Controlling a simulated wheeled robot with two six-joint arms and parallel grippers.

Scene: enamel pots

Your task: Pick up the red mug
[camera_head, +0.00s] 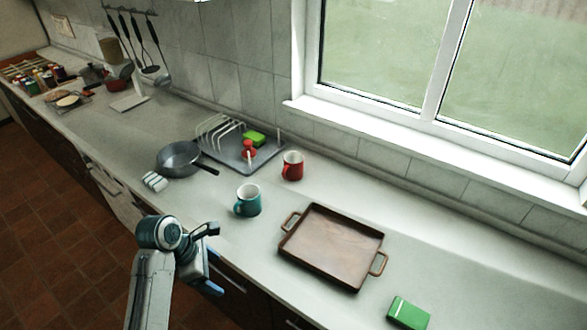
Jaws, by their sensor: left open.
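The red mug (292,166) stands upright on the counter near the wall, just right of the dish rack. Its white inside shows, and its handle points to the lower left. My left gripper (215,259) is at the counter's front edge, lower left of the red mug and well apart from it. Its two fingers are spread and nothing is between them. A teal mug (248,201) stands on the counter between my left gripper and the red mug. My right gripper is not in view.
A brown tray (326,278) with two handles lies right of the mugs. A green box (408,313) is at the lower right. A grey pan (178,159) and a dish rack (268,153) with a green sponge stand left of the red mug. Counter right of the red mug is clear.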

